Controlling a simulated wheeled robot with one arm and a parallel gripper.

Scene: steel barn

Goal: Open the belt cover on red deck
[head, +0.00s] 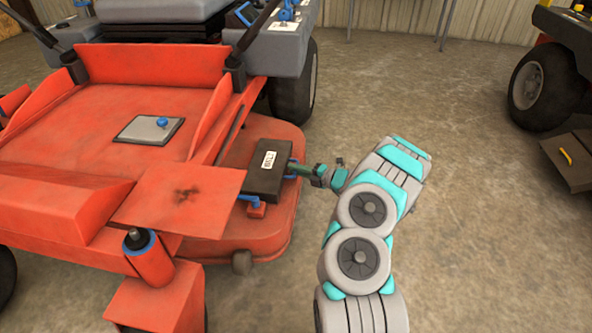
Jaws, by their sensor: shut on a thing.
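The belt cover (252,182) is a dark, flat box with a white label on the red mower deck (285,208), right of the orange-red footplate. It looks closed, lying about level with the deck. My gripper (298,170) reaches in from the right and is shut at the cover's right edge. A small blue part shows beside the fingertips. The exact grip point is small and partly hidden by the fingers.
A raised orange-red flap (185,196) lies close to the cover's left side. A grey plate with a blue knob (150,130) sits on the footplate. A rear wheel (296,85) stands behind the deck. The concrete floor to the right is clear up to another machine (560,70).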

